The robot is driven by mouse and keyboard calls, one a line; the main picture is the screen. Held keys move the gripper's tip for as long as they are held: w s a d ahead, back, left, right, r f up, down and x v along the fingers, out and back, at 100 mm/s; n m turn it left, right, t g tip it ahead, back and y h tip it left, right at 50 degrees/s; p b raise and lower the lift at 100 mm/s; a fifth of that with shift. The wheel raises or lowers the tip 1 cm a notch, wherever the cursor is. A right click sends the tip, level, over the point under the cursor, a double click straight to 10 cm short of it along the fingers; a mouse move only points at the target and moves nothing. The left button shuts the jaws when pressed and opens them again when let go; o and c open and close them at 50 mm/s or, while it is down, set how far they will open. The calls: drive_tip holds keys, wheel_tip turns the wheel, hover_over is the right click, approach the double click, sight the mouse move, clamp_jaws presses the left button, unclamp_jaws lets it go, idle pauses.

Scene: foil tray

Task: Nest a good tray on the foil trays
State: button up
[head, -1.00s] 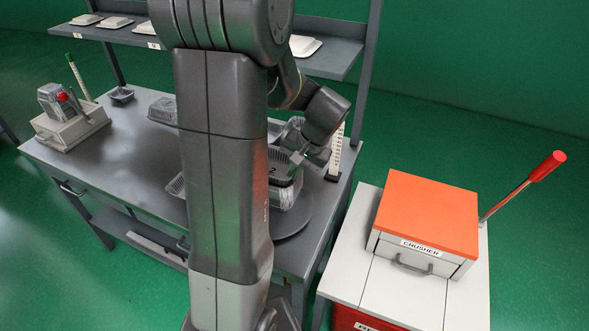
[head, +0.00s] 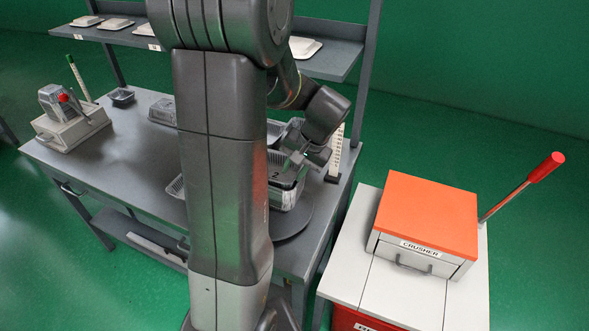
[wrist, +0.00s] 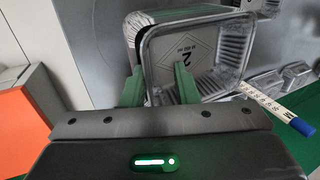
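A stack of foil trays (head: 287,197) stands on a dark round plate near the table's right end, partly hidden by my arm. In the wrist view the top foil tray (wrist: 215,55) shows its inside, with a "2" printed on its floor. Edges of other trays (wrist: 131,25) show at its left side. My gripper (head: 298,163) is at the top tray. In the wrist view its green fingers (wrist: 158,88) are apart, one over the tray's inside and one outside its left wall. Whether either finger touches the wall cannot be told.
An orange-topped crusher (head: 425,215) stands on a white cart at right. A white ruler post (head: 336,152) is close behind the stack. A device with a red knob (head: 68,115) and a small dark tray (head: 122,96) are at left. A shelf (head: 340,60) with lidded trays runs above.

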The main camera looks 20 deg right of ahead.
drive_tip(key=v, duration=1.3)
drive_tip(key=shift+r+b, duration=0.35)
drive_tip(key=shift+b, duration=0.05)
drive_tip(key=shift+s+d, duration=0.1)
drive_tip(key=x, duration=1.3)
drive_tip(key=shift+f+p, duration=0.3)
drive_tip(key=shift+p, duration=0.1)
